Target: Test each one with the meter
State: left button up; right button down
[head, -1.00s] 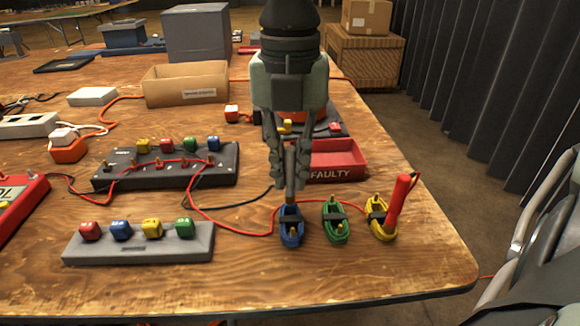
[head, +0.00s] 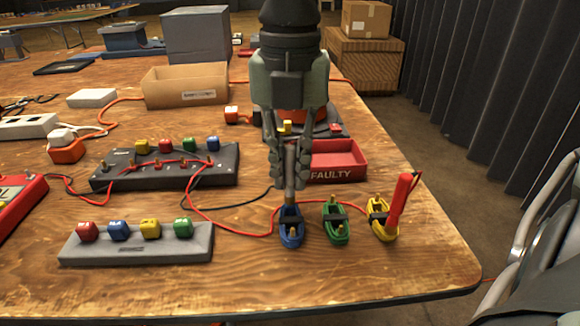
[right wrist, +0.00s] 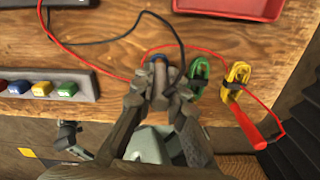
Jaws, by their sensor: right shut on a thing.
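My right gripper (head: 290,165) points down and is shut on a dark probe (head: 290,190), whose tip is at the blue cable coil (head: 291,236); I cannot tell if it touches metal. In the right wrist view the gripper (right wrist: 158,92) partly hides the blue coil. A green coil (head: 336,233) and a yellow coil (head: 382,231) lie to the right. A red probe (head: 400,200) stands tilted at the yellow coil. The red meter (head: 22,200) is cut off at the left edge; its display partly shows "OL". My left gripper is not in view.
A red "FAULTY" tray (head: 338,172) stands behind the coils. A grey rack (head: 140,250) with coloured plugs and a black strip (head: 225,172) lie left. A cardboard tray (head: 186,85) is farther back. Red and black leads cross the table. The table's front strip is clear.

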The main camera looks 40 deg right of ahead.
jog(key=shift+f+b, duration=0.3)
jog(key=shift+b, duration=0.2)
dwell(0.3)
jog(key=c, duration=1.5)
grip_release()
jog(key=shift+o, duration=0.7)
jog(key=shift+o, duration=1.1)
jog(key=shift+r, duration=0.1)
jog(key=shift+r+p, duration=2.05)
jog(key=shift+r, duration=1.65)
